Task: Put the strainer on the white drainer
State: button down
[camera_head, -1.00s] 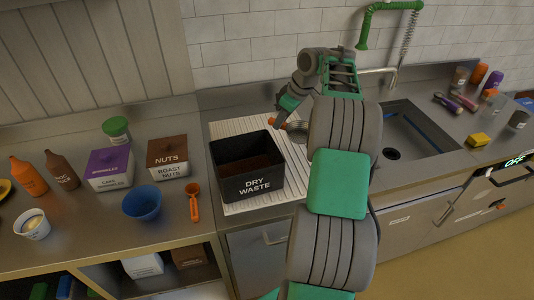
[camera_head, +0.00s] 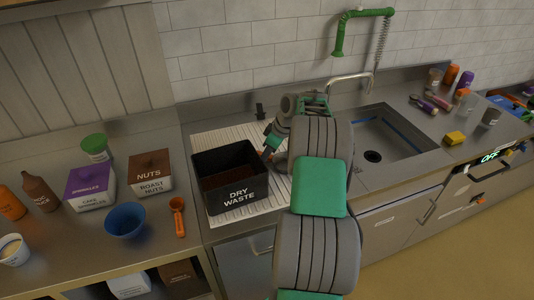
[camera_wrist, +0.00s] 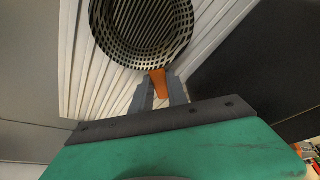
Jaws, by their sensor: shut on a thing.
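The strainer (camera_wrist: 143,57) is a round perforated metal bowl with an orange handle (camera_wrist: 158,80), seen in the wrist view. My gripper (camera_wrist: 160,90) is shut on the orange handle. The white ribbed drainer (camera_wrist: 84,75) lies directly beneath the strainer in the wrist view. I cannot tell whether the bowl touches it. In the head view the drainer (camera_head: 203,137) lies on the counter, partly covered by a black bin. My gripper (camera_head: 268,154) is just right of the bin there, and my arm hides most of the strainer.
The black dry waste bin (camera_head: 237,197) stands on the drainer, close beside my gripper. The sink (camera_head: 395,135) is to the right, with a yellow sponge (camera_head: 454,138) beyond it. A blue bowl (camera_head: 125,221), an orange scoop (camera_head: 178,215) and boxes stand on the left counter.

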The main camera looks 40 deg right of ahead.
aim_at(278, 165)
jog(key=c, duration=1.3)
grip_release()
jog(key=shift+r+p, duration=0.2)
jog(key=shift+p, duration=0.15)
jog(key=v, duration=1.2)
jog(key=w+a+r+m, duration=0.1)
jog(key=a+r, duration=0.3)
jog(key=a, duration=0.5)
jog(key=s+a+r+m, duration=0.1)
jog(key=s+a, duration=0.1)
jog(key=a, duration=0.6)
jog(key=s+a+r+m, duration=0.1)
jog(key=s+a, duration=0.2)
jog(key=a, duration=0.4)
jog(key=s+a+f+m+h, duration=0.1)
jog(key=s+a+f, duration=0.1)
jog(key=s+a, duration=0.2)
jog(key=s+a+f+m+h, duration=0.1)
jog(key=s+a+f, duration=0.2)
jog(key=s, duration=0.7)
jog(key=shift+a+m+b, duration=0.35)
jog(key=shift+a+m, duration=0.05)
jog(key=shift+a, duration=0.35)
